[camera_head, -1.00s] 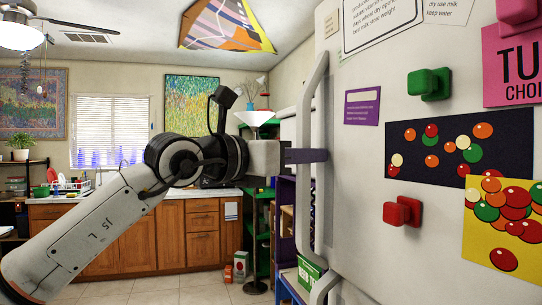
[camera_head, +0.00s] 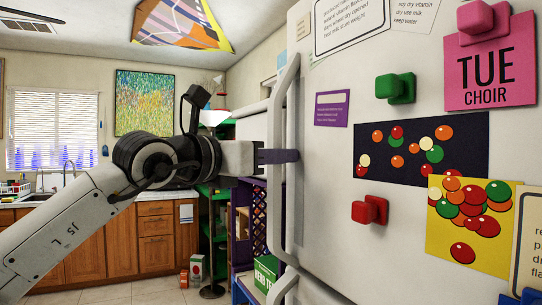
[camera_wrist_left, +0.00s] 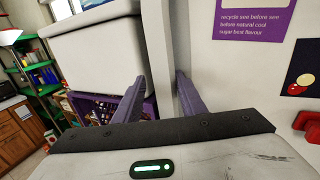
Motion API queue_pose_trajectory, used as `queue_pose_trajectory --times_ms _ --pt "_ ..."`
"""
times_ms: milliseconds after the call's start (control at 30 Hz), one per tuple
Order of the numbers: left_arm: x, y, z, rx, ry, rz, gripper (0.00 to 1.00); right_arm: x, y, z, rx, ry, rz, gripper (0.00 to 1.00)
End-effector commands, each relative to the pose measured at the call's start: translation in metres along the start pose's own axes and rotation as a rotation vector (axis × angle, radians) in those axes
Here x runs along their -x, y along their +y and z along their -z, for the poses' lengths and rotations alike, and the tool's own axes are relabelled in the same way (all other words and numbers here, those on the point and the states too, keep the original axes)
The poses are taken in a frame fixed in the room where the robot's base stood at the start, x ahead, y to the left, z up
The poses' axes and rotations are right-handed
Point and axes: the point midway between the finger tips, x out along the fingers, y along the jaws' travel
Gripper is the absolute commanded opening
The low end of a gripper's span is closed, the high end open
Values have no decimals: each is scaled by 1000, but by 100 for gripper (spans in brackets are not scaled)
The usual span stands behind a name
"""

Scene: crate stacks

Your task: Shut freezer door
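The white freezer door (camera_head: 330,215) fills the right of the head view and carries papers and magnets. Its long white vertical handle (camera_head: 275,120) runs down its left side. My left gripper (camera_head: 290,156) is at the middle of this handle, with a purple finger across it. My right gripper is out of view.
A white bin (camera_wrist_left: 95,50) stands over a purple crate (camera_wrist_left: 90,110), just left of the handle. Green shelves (camera_head: 207,225) stand behind. Wooden cabinets (camera_head: 156,235) line the back wall. A second handle (camera_head: 282,288) begins below. Tiled floor shows at the bottom left.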

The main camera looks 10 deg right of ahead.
Motion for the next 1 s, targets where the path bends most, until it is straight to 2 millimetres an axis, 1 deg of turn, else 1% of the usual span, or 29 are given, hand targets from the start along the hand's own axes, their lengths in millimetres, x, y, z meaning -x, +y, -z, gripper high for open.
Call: queue_pose_trajectory --times_ms 33,300,433,567,733,800,900,1000 --pt "-2 -11 -3 0 -7 20 42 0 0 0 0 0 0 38" --pt "-2 -13 -3 0 -8 23 42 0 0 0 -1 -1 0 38" --pt "5 -12 -2 -1 -10 24 42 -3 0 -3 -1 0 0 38" --pt "25 -10 1 -1 -10 21 42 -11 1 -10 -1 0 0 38" --pt "62 -2 2 -1 -8 8 42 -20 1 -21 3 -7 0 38" --pt "76 0 2 1 -8 6 42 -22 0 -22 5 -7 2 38" --pt "92 2 2 3 -6 5 42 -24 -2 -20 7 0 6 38" --pt "102 2 1 3 -6 4 42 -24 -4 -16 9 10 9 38"
